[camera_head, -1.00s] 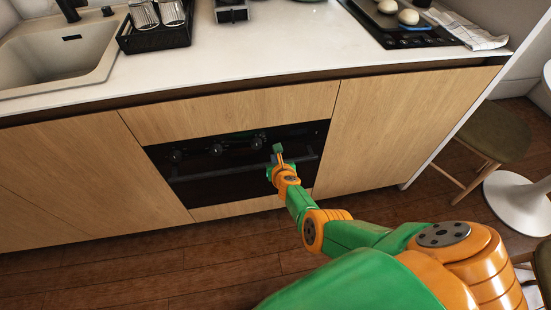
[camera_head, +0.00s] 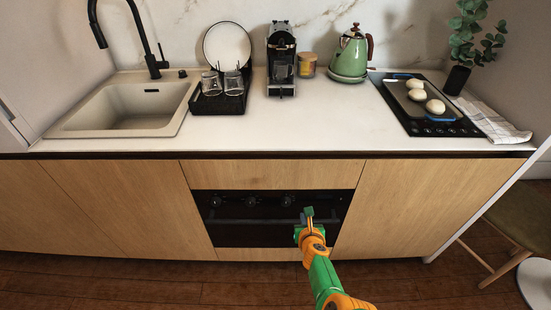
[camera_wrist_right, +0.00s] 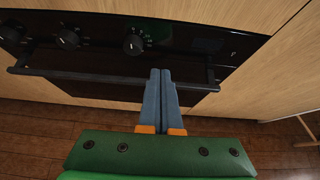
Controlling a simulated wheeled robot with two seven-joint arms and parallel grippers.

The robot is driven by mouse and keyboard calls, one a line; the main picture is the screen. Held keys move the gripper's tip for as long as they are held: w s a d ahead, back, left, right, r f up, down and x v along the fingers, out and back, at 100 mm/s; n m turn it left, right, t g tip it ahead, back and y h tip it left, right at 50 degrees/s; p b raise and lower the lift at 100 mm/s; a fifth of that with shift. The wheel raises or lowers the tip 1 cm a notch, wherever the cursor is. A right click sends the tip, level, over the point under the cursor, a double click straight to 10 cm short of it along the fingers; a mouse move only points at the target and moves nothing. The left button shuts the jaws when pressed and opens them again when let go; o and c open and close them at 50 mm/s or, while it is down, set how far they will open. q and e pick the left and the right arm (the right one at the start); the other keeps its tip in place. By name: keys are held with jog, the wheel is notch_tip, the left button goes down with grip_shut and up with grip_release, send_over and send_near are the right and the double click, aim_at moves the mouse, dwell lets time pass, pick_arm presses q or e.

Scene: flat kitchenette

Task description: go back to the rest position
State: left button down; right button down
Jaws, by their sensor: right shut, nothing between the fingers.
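My right gripper (camera_head: 307,214) is in front of the black oven (camera_head: 262,232), at the right part of its front. In the right wrist view its two grey-blue fingers (camera_wrist_right: 163,88) lie together, shut and empty. The fingertips overlap the oven's handle bar (camera_wrist_right: 95,75) in that view; whether they touch it I cannot tell. The oven door looks closed. My left gripper is in neither view.
The counter (camera_head: 300,120) carries a sink (camera_head: 125,105), a dish rack (camera_head: 217,102), a coffee machine (camera_head: 281,60), a green kettle (camera_head: 350,55) and a tray with buns (camera_head: 403,97) on the hob (camera_head: 460,127). A stool (camera_head: 520,215) stands at the right. Wooden floor (camera_head: 150,290) is clear in front.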

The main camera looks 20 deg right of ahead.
jog(key=s+a+f+n+g+y, duration=0.35)
jog(key=s+f+n, duration=0.95)
jog(key=n, duration=0.7)
jog(key=s+f+n+g, duration=0.3)
jog(key=s+n, duration=0.7)
jog(key=s, duration=0.4)
jog(key=s+f+n+g, duration=0.3)
jog(key=s+n, duration=0.8)
jog(key=s, duration=0.2)
jog(key=shift+s+n, duration=0.3)
jog(key=shift+s, duration=0.1)
jog(key=shift+w+g, duration=0.1)
jog(key=shift+g, duration=0.15)
